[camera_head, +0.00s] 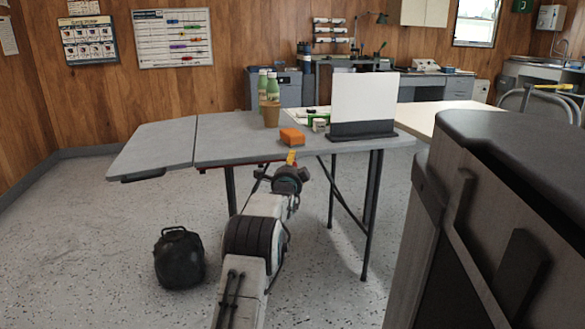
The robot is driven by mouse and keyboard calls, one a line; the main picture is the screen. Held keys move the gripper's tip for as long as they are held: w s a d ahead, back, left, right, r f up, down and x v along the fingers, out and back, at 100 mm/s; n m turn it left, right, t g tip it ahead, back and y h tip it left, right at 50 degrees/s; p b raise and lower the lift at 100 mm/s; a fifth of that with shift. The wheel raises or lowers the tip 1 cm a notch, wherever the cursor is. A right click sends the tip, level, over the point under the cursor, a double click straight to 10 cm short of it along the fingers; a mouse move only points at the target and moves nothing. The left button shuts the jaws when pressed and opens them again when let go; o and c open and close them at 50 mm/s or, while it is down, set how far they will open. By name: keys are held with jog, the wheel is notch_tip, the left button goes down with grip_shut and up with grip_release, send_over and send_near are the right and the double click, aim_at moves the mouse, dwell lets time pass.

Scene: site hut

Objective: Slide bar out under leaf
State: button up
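The grey folding table (235,145) stands ahead of me, with its leaf (155,147) on the left side, raised and roughly level with the top, apart from it by a seam. A dark piece (143,175) shows under the leaf's front edge. A thin red strip, possibly the bar (210,170), shows under the table's front edge just right of the seam; most of it is hidden. My gripper (291,160) is at the table's front edge, right of the strip. Its fingers are too small to tell open or shut, and contact is unclear.
A black bag (180,258) sits on the floor at left. A large cabinet (500,210) blocks the right foreground.

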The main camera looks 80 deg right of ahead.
jog(key=shift+d, duration=0.15)
dwell(0.3)
grip_shut()
